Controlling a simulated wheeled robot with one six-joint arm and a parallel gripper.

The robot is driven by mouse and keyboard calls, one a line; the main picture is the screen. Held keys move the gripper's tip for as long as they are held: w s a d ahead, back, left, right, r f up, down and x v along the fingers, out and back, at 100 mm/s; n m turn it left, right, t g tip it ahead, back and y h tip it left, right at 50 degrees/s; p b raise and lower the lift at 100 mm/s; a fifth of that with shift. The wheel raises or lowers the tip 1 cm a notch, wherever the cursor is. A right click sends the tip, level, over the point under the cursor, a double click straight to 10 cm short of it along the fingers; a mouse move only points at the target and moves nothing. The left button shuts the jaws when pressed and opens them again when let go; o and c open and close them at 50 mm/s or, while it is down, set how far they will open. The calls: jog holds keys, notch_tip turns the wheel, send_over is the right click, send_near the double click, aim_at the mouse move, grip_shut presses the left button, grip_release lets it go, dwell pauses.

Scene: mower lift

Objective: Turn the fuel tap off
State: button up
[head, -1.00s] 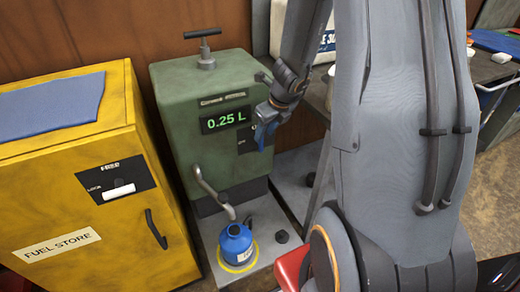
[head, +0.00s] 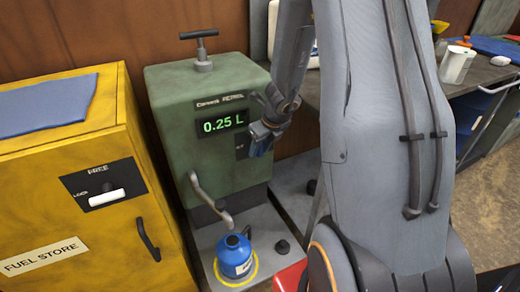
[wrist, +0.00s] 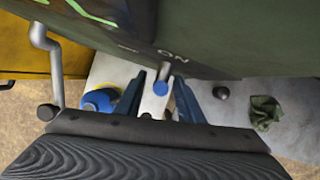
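The green petrol pump (head: 205,150) stands at centre left in the head view, its display (head: 222,121) reading 0.25 L. My gripper (head: 260,138) is at the right side of the pump's front and covers the tap there. In the wrist view a short metal tap lever with a blue end (wrist: 160,88) sticks out below the word ON. My gripper (wrist: 160,92) is open, with one finger on each side of the lever. Visible gaps remain between the fingers and the lever. A blue fuel can (head: 236,258) stands under the spout (head: 210,200); it also shows in the wrist view (wrist: 100,100).
A yellow fuel store cabinet (head: 70,205) with a blue cloth (head: 45,105) on top stands left of the pump. A T-handle (head: 200,45) rises from the pump's top. A green rag (wrist: 264,113) lies on the grey base. A workbench (head: 478,75) stands at right.

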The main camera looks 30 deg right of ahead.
jog(key=shift+c, duration=0.4)
grip_shut()
jog(key=shift+a+n+h+b, duration=0.2)
jog(key=shift+n+h+b, duration=0.25)
jog(key=shift+h, duration=1.05)
jog(key=shift+a+f+h, duration=0.1)
jog(key=shift+h, duration=0.9)
jog(key=n+h+b, duration=0.1)
jog(key=h, duration=0.2)
jog(key=shift+f, duration=0.1)
jog(key=n+h+b, duration=0.1)
jog(key=h+b, duration=0.1)
jog(key=h, duration=0.2)
jog(key=shift+f+t+h, duration=0.1)
jog(key=shift+t+h, duration=0.2)
jog(key=shift+n+t+h+b, duration=0.7)
jog(key=shift+h+b, duration=0.7)
jog(key=shift+h, duration=0.6)
jog(key=shift+s, duration=0.1)
